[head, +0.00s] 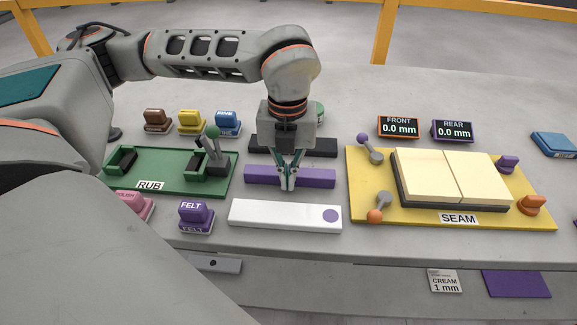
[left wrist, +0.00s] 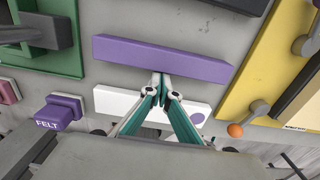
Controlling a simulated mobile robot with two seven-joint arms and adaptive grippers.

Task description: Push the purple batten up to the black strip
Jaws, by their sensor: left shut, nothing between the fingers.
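The purple batten (head: 318,178) lies across the grey slab, in front of the black strip (head: 322,147), with a band of bare slab between them. In the left wrist view the batten (left wrist: 165,57) runs across the middle and a piece of the black strip (left wrist: 243,4) shows at the top. My left gripper (head: 289,187) is shut and empty, pointing down at the batten's near long side, close to its middle. In the left wrist view its fingertips (left wrist: 161,78) are at the batten's near edge; I cannot tell whether they touch. My right gripper is not in view.
A white block with a purple dot (head: 280,215) lies just in front of the batten. The green RUB board (head: 170,183) is at left, the yellow SEAM board (head: 365,205) at right. A purple FELT block (head: 196,216) stands front left.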

